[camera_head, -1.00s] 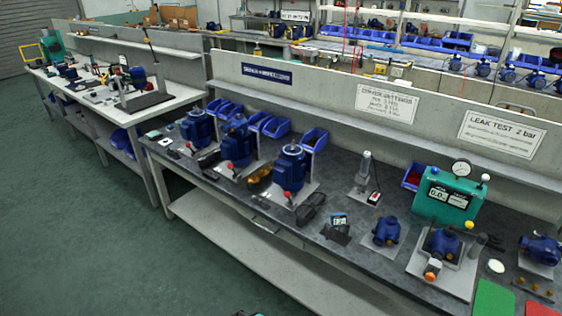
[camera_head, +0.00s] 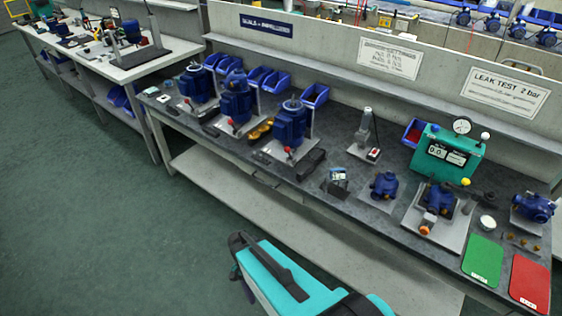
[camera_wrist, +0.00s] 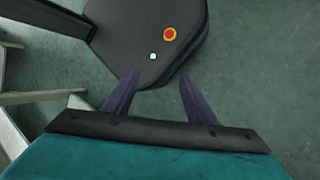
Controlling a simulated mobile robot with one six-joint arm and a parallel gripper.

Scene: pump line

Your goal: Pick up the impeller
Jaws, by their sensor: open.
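I cannot pick out the impeller for certain. Small brass-coloured parts (camera_head: 259,131) lie in a dark tray between two blue motors on the long grey bench, and they are too small to tell apart. A wall sign (camera_head: 265,24) that seems to name seals and impellers hangs above them. My gripper (camera_wrist: 159,78) is open and empty in the wrist view, its two dark fingers apart over the green floor and my own dark base. No bench part lies between the fingers. In the head view the fingers are not visible.
The long bench (camera_head: 345,207) carries several blue motors (camera_head: 291,124), blue bins (camera_head: 315,95), a teal leak tester (camera_head: 446,154), a green mat (camera_head: 483,262) and a red mat (camera_head: 530,284). A lower shelf (camera_head: 240,195) runs beneath. Green floor (camera_head: 110,230) in front is clear.

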